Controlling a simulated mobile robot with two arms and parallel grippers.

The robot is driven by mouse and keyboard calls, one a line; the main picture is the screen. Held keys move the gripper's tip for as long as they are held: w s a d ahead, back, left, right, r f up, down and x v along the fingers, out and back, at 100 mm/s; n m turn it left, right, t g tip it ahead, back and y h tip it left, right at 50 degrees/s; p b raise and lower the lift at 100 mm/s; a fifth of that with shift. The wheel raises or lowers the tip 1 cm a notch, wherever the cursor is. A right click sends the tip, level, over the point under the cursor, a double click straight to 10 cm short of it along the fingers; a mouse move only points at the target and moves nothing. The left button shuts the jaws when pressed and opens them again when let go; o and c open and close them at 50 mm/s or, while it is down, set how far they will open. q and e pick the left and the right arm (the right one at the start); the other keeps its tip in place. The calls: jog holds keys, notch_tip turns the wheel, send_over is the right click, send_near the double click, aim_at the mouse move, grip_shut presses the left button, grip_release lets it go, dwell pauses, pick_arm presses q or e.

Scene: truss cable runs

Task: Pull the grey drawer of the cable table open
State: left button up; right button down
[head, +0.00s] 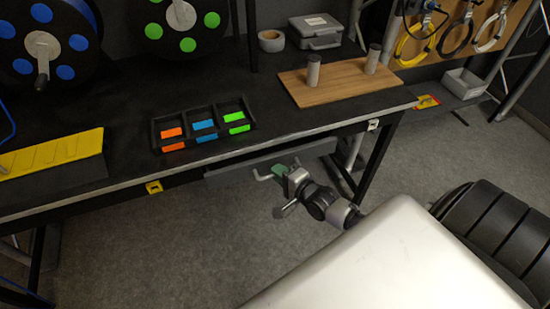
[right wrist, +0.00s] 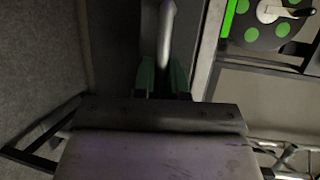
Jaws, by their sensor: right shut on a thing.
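The grey drawer (head: 235,170) sits under the front edge of the black cable table (head: 110,110). Its front looks close to the table's edge; I cannot tell whether there is a gap. A pale grey bar handle (head: 262,177) stands out from the drawer front. My right gripper (head: 283,172), with green fingers, is shut on the handle. In the right wrist view the handle (right wrist: 165,38) runs between the two fingers of my right gripper (right wrist: 163,78). The fingers hide part of the handle. My left gripper is not in view.
On the table are a black tray (head: 158,130) of coloured blocks, a wooden board (head: 325,86) with two pegs, a grey case (head: 316,30) and cable reels. A table leg (head: 376,160) stands right of the drawer. The floor (head: 190,245) before it is clear.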

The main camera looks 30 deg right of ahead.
jog(key=s+a+p, duration=0.2)
jog(key=s+p, duration=0.1)
jog(key=s, duration=0.7)
jog(key=s+a+p, duration=0.2)
jog(key=s, duration=0.8)
jog(key=shift+a+p, duration=0.4)
jog(key=c, duration=1.2)
grip_release()
jog(key=shift+s, duration=0.1)
jog(key=b+v, duration=0.1)
jog(key=v, duration=0.9)
jog(key=shift+s+r, duration=0.1)
jog(key=shift+s, duration=0.25)
